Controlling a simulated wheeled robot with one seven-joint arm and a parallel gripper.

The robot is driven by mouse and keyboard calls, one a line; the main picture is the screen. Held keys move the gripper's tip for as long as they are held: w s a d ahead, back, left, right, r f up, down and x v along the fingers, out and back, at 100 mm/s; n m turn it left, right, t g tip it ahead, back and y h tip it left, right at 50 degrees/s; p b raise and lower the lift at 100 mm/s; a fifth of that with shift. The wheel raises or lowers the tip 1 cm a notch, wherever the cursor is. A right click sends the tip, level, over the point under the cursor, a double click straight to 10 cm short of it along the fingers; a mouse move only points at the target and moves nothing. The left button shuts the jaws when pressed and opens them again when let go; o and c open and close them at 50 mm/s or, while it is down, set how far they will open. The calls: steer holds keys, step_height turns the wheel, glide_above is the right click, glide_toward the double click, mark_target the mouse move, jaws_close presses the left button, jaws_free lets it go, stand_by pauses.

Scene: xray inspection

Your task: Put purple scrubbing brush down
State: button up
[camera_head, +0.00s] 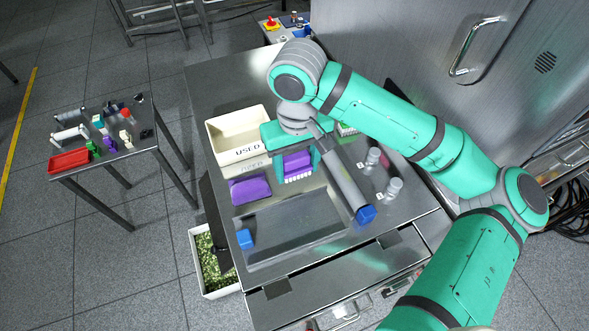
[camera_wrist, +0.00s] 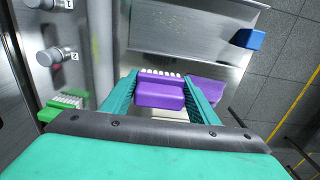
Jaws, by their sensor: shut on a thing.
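My gripper (camera_wrist: 161,98) is shut on the purple scrubbing brush (camera_wrist: 159,95), with one teal finger on each side of it. In the head view the held brush (camera_head: 297,162) is over the metal table (camera_head: 225,100), with its white bristles toward the sunken tray area. I cannot tell whether the bristles touch the table. A second purple object (camera_head: 250,190) lies flat on the table to the left of my gripper. It also shows in the wrist view, partly hidden behind the right finger.
A cream bin marked USED (camera_head: 222,128) stands behind and left of my gripper. A blue block (camera_head: 245,238) sits at the tray's left edge. A grey cylinder (camera_head: 345,180) with a blue end and two numbered knobs (camera_head: 392,187) are at the right. The sunken tray (camera_head: 295,225) looks empty.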

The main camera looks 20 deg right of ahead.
mark_target(295, 165)
steer(key=w+f, duration=0.3)
steer(key=shift+d+f, duration=0.25)
steer(key=shift+d, duration=0.05)
step_height(295, 165, down, 4)
steer(key=shift+w+r, duration=0.15)
steer(key=shift+r, duration=0.1)
steer(key=shift+f, duration=0.25)
steer(key=shift+s+f, duration=0.2)
steer(key=shift+f, duration=0.25)
steer(key=o, duration=1.2)
steer(key=shift+w+r, duration=0.15)
steer(key=shift+r, duration=0.25)
step_height(295, 165, up, 13)
steer(key=shift+f, duration=0.2)
